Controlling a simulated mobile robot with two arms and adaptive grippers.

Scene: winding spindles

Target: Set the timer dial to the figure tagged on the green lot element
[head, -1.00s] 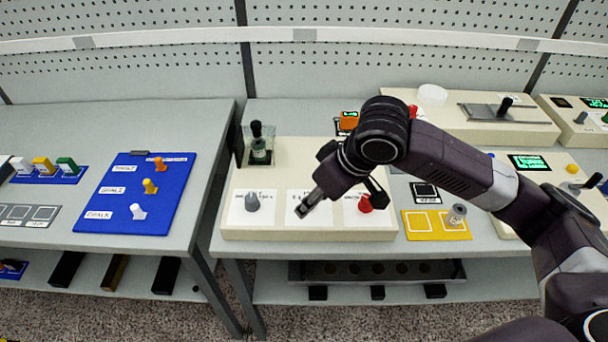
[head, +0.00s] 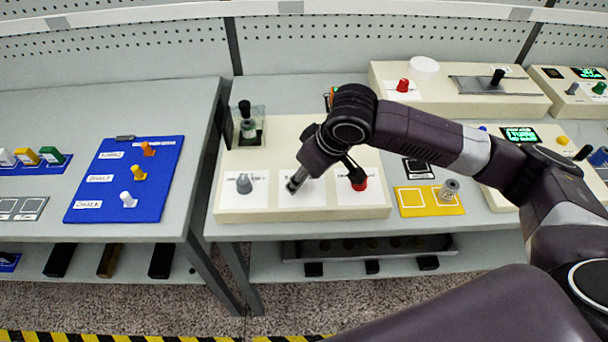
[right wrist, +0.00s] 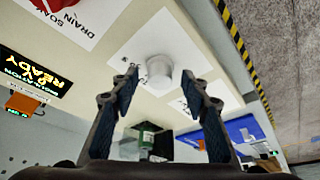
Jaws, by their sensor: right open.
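My right gripper (head: 325,178) is open over the middle of the cream panel (head: 235,206). In the right wrist view its fingers (right wrist: 158,92) stand either side of a pale round knob (right wrist: 158,68), not visibly touching it. The panel also carries a grey knob (head: 244,184) at left and a red knob (head: 358,180) at right, each on a white card. One card reads DRAIN and SOAK; no scale figures are legible. A green block (head: 52,155) sits on a blue holder at far left; no tag is readable on it. My left gripper is not in view.
A blue board (head: 165,190) with pegs is left, across a gap between tables. A wrist-view screen (right wrist: 38,68) reads READY.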

